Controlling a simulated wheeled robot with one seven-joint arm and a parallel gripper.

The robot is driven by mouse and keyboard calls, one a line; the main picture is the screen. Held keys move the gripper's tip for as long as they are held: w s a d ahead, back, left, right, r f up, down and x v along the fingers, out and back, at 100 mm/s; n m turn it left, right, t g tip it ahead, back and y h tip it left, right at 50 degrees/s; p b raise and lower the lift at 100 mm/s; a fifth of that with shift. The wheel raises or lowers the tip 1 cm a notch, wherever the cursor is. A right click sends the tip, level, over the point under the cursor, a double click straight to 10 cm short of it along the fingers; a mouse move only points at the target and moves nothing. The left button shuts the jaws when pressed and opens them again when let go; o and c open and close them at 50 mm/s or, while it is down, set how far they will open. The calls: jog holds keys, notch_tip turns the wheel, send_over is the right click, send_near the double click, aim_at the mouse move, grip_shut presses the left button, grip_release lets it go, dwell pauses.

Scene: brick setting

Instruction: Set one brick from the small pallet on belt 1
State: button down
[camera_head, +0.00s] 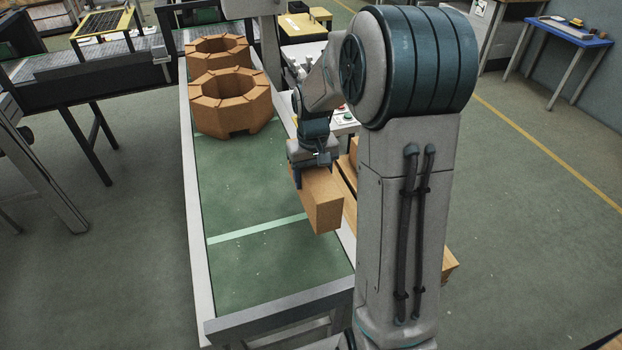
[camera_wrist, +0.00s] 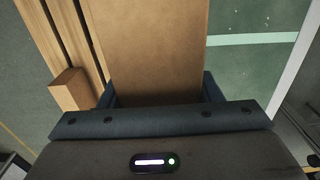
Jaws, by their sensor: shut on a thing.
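My gripper (camera_head: 312,160) is shut on an orange-brown brick (camera_head: 322,198), which hangs below it at the right edge of the green belt (camera_head: 240,185). In the wrist view the brick (camera_wrist: 158,45) fills the middle, between the dark jaws (camera_wrist: 160,95). The belt (camera_wrist: 255,70) lies to its right there, below the brick. The small pallet (camera_head: 346,180) is mostly hidden behind my arm, right of the belt; its wooden slats (camera_wrist: 75,40) show at left in the wrist view.
Two ring-shaped brick stacks (camera_head: 232,101) stand at the belt's far end. A pale green line (camera_head: 258,229) crosses the belt, and its near part is bare. Another conveyor (camera_head: 90,70) stands at left. A blue-topped table (camera_head: 570,31) is at far right.

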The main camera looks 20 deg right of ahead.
jog(key=shift+s+a+f+p, duration=0.35)
jog(key=shift+s+a+f, duration=0.65)
jog(key=shift+f, duration=0.5)
jog(key=shift+s+a+f+p, duration=0.3)
jog(key=shift+s+a+f, duration=0.7)
jog(key=shift+f, duration=0.5)
jog(key=shift+s+a+f+p, duration=0.35)
jog(key=shift+s+a+f, duration=0.4)
jog(key=shift+s+f, duration=0.6)
jog(key=shift+w+f, duration=0.2)
jog(key=shift+f, duration=0.15)
jog(key=shift+c, duration=2.2)
grip_release()
jog(key=shift+s, duration=0.1)
